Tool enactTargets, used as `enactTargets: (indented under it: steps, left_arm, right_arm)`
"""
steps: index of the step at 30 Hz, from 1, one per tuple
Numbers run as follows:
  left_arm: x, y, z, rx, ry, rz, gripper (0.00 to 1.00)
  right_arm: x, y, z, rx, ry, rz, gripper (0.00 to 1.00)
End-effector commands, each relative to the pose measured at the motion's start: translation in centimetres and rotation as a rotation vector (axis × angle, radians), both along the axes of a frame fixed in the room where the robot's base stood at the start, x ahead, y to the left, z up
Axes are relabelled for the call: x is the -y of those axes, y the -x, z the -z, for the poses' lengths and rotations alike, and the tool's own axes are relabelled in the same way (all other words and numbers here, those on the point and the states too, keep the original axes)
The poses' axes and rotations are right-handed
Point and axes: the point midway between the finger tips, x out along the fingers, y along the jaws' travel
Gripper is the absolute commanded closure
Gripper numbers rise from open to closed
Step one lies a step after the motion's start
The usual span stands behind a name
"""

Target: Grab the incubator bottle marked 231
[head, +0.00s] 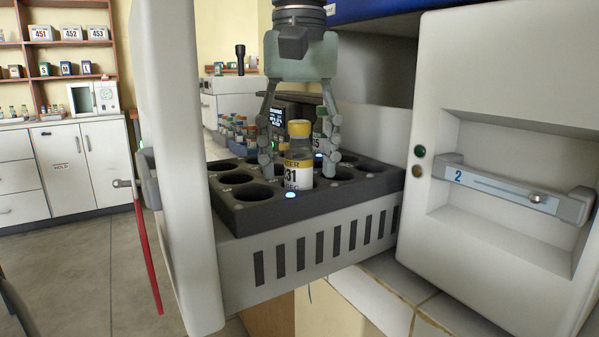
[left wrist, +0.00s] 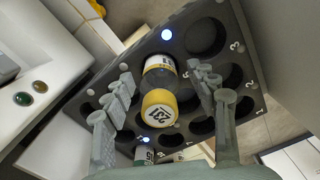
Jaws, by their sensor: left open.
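My left gripper (head: 300,165) points down over the rack, open, with one finger on each side of the bottle. In the left wrist view the fingers (left wrist: 163,95) show gaps to the bottle on both sides. My right gripper is not in view.
The dark rack (head: 325,197) has several empty holes. The drawer front (head: 170,150) rises at the left, and a closed drawer marked 2 (head: 510,190) is at the right.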

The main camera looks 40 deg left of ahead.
Motion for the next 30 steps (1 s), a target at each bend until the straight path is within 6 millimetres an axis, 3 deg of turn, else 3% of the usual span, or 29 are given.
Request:
enactTargets:
  steps: [8,21,30]
  left_arm:
    - [0.00,-0.01,0.19,0.001,0.001,0.000,0.45]
    - [0.01,-0.01,0.15,0.001,0.001,0.000,0.96]
    - [0.00,-0.03,-0.76,0.002,-0.001,0.000,0.96]
  right_arm:
    - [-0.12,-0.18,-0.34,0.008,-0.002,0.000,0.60]
    - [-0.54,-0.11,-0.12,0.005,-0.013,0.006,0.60]
    - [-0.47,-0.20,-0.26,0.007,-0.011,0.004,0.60]
